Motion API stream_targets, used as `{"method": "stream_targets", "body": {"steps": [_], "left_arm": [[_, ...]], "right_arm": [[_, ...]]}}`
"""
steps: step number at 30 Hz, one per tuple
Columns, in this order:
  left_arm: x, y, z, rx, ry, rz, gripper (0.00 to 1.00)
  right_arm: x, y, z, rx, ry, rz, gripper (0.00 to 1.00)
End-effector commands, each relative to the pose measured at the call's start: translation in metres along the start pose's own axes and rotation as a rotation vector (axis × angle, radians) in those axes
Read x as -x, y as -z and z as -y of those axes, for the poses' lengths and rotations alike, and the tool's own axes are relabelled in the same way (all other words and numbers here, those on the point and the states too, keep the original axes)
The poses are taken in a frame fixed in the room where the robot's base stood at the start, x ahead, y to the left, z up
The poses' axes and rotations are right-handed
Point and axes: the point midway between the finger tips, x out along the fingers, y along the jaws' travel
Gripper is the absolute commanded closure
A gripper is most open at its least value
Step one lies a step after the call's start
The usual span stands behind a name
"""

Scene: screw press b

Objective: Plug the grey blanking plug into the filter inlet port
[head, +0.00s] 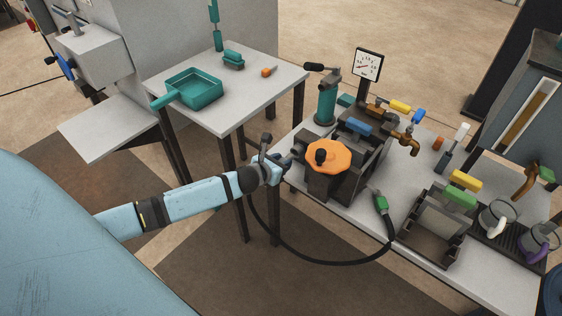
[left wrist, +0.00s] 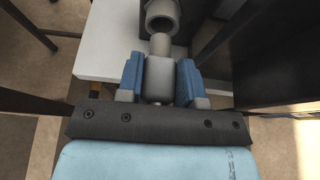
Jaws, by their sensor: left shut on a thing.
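The grey blanking plug (left wrist: 159,78) sits between the blue fingers of my left gripper (left wrist: 161,80) in the left wrist view. Its wide body is gripped and its narrower nose points away from the wrist. The filter inlet port (left wrist: 161,16), a grey round socket, is straight ahead of the nose. The nose tip reaches the port's near rim in the picture; I cannot tell whether they touch. In the head view my left gripper (head: 281,162) is at the left side of the dark filter housing (head: 325,186) with the orange knob (head: 328,156). The plug is not clear there. My right gripper is not in view.
The white bench (head: 420,262) also carries a teal cylinder (head: 326,102), a gauge (head: 368,65), a brass tap (head: 407,138) and a green-ended hose (head: 381,203). A side table (head: 215,120) holds a teal tray (head: 194,91). A black hose hangs below the bench edge.

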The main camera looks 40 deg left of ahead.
Motion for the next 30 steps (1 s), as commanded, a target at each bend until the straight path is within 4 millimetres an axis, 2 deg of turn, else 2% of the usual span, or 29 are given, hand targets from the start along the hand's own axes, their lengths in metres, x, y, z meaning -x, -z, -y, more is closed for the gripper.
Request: {"method": "stream_targets", "body": {"steps": [20, 30], "left_arm": [[-0.0003, 0.0001, 0.0001, -0.001, 0.001, -0.001, 1.00], [-0.0095, -0.0041, 0.0002, 0.000, 0.001, 0.001, 1.00]], "right_arm": [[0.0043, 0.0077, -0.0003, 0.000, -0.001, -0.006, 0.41], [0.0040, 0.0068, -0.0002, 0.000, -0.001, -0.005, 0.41]]}}
